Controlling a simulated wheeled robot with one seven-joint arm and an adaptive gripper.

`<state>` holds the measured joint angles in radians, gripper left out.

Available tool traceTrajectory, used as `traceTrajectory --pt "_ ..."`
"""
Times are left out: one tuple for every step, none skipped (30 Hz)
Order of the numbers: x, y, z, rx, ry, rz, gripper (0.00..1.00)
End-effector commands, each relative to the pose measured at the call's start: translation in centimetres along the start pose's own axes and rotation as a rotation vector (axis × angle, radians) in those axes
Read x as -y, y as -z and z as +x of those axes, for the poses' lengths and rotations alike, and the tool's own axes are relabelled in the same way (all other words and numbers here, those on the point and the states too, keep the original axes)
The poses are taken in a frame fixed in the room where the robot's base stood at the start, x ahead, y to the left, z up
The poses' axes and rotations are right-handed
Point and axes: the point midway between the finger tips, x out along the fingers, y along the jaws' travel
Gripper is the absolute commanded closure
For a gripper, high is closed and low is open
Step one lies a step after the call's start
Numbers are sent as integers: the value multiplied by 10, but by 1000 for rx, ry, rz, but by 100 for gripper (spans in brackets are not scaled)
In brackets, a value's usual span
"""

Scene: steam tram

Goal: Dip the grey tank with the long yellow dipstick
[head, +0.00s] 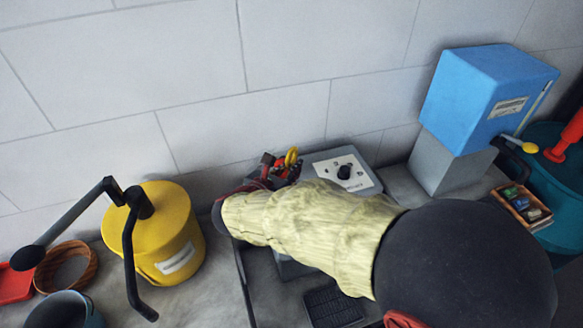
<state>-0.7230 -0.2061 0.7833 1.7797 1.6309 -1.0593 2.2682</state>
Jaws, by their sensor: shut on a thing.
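My gripper (275,168), dark with red parts, is near the wall behind my cream-sleeved arm. It is shut on a yellow piece (291,157), which looks like the looped handle of the long yellow dipstick. The rest of the dipstick is hidden. Just right of the gripper is a grey box-shaped tank (368,184) with a pale plate and a black knob on top. My arm covers its front and lower part. I cannot tell whether the dipstick is inside the tank or apart from it.
A yellow drum (172,235) with a black crank stands left. A blue box (480,95) on a grey base stands right, beside a small tray (523,210) and a teal container (560,175). A wicker ring (88,268) and a dark cup (68,312) are lower left.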

Motion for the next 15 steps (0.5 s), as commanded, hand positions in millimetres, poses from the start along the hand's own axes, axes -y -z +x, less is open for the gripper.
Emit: traceTrajectory --pt "0 5 2 0 0 0 100" --pt "0 7 3 0 0 0 100" --pt "0 9 4 0 0 0 100" --pt "0 11 5 0 0 0 100" --pt "0 13 5 0 0 0 100" --pt "0 15 6 0 0 0 100" --pt "0 17 7 0 0 0 100" --pt "0 19 8 0 0 0 100" --pt "0 21 9 0 0 1 100" --pt "0 23 10 0 0 1 100" --pt "0 24 10 0 0 1 100" --pt "0 27 11 0 0 0 100" --pt "0 28 12 0 0 1 100" --pt "0 30 13 0 0 1 100" --pt "0 32 14 0 0 1 100"
